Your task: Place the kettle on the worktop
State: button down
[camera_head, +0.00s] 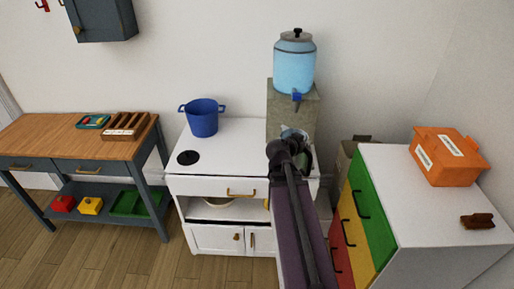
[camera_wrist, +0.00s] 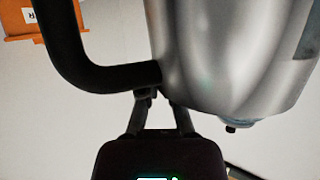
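The kettle (camera_wrist: 230,50) has a shiny silver body and a thick black handle (camera_wrist: 115,78). It fills the upper right of the wrist view. My gripper (camera_wrist: 157,95) has its two fingers closed in on the lower end of the handle, beside the body. In the head view my gripper (camera_head: 290,147) is in front of the water dispenser, and my arm hides most of the kettle there. A wooden worktop (camera_head: 60,135) on a grey bench is at the left. A white stove unit (camera_head: 240,140) with a black hotplate is in the middle.
A blue pot (camera_head: 203,117) stands on the stove unit. A wooden rack (camera_head: 125,126) and a small teal tray (camera_head: 93,121) are on the bench's back right. Its front left is clear. A water dispenser (camera_head: 295,65) and a drawer cabinet with an orange box (camera_head: 448,157) are to the right.

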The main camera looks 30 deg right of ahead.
jog(key=w+a+f+n+t+y+b, duration=0.1)
jog(key=w+a+n+t, duration=0.1)
jog(key=w+a, duration=1.3)
jog(key=shift+a+f+n+t+b, duration=0.3)
jog(key=shift+a+n+t, duration=0.15)
jog(key=shift+a, duration=0.3)
jog(key=shift+w, duration=0.1)
jog(key=w+d+f+b, duration=0.1)
jog(key=w+d, duration=0.3)
jog(key=w, duration=1)
jog(key=shift+f, duration=0.2)
jog(key=shift+w, duration=0.1)
jog(key=shift+w+d+f+b, duration=0.1)
jog(key=shift+w+f+b, duration=0.15)
jog(key=shift+f+b, duration=0.75)
jog(key=shift+w+d+f+b, duration=0.1)
jog(key=shift+w+f+b, duration=0.15)
jog(key=shift+f+b, duration=0.7)
jog(key=c, duration=0.8)
grip_release()
jog(key=shift+y, duration=0.3)
